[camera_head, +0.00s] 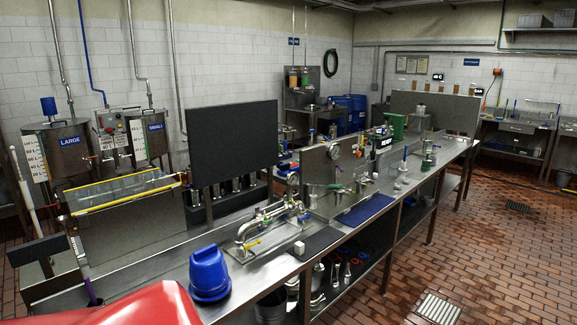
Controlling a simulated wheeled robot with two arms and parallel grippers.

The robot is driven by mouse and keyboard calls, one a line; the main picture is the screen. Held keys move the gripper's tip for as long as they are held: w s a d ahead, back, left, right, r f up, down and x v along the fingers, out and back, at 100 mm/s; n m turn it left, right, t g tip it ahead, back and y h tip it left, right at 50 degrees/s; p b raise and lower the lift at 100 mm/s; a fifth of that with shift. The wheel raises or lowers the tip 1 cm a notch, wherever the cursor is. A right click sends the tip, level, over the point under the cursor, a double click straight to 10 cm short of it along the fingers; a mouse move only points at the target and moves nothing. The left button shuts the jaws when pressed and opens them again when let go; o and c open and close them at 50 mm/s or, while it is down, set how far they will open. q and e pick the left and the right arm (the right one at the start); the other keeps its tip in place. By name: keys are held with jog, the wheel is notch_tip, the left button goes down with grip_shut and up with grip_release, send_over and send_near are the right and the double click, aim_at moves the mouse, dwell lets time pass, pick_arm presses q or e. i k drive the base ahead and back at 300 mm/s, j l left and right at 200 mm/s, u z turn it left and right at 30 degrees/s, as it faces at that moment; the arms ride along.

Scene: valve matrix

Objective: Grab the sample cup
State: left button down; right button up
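I cannot clearly make out which item is the sample cup. Several small vessels stand on the long steel bench (180,272) and are too small to tell apart. Small clear pieces (398,184) sit on the middle of the bench, and a jar-like vessel (427,160) on a stand is farther right. Neither of my grippers is in view.
A blue bucket-like object (209,272) stands at the bench's near end. A grey upright panel (233,143) and a metal plate with a gauge (322,170) rise from the bench. The LARGE tank (62,150) stands at left. The tiled floor (480,240) at right is open.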

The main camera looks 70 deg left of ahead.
aim_at(394, 168)
jog(key=u, duration=1.7)
jog(key=i+l+z, duration=0.25)
jog(key=i, duration=0.15)
jog(key=i+l+z, duration=0.1)
jog(key=i+z, duration=0.35)
jog(key=i, duration=1.65)
jog(key=i+l+u, duration=0.1)
jog(key=i+u, duration=0.3)
jog(key=i+l+u, duration=0.25)
jog(key=i+u, duration=0.15)
jog(key=i+l+u, duration=1.45)
jog(key=i+l, duration=0.15)
jog(key=l, duration=0.2)
jog(key=i, duration=0.5)
